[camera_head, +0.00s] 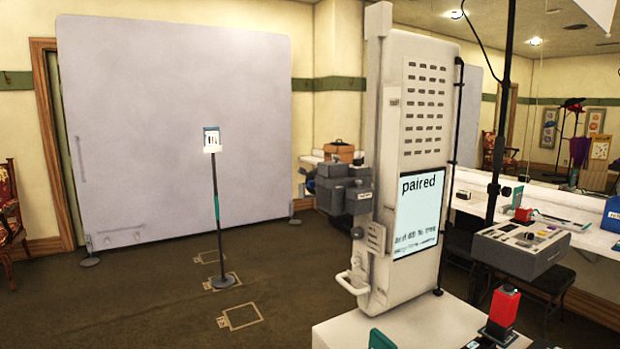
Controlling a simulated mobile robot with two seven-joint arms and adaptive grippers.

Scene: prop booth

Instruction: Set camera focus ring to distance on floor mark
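A dark grey camera-like unit (346,190) is fixed to the left side of a tall white cabinet (408,140). I cannot make out a focus ring or a distance scale on it. The cabinet's screen (418,212) reads "paired", with smaller text below that I cannot read. Several pale square outlines mark the carpet in a row: a near floor mark (240,317), a middle one (233,276) and a far one (209,257). A thin stand (215,215) with a small card (212,140) on top has its base at the middle mark. Neither gripper is in view.
A large grey panel (170,120) stands behind the marks. A white surface (340,330) is at the bottom, with a red-topped device (503,306) at its right. A grey control box (520,245) stands at right by the mirror counter.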

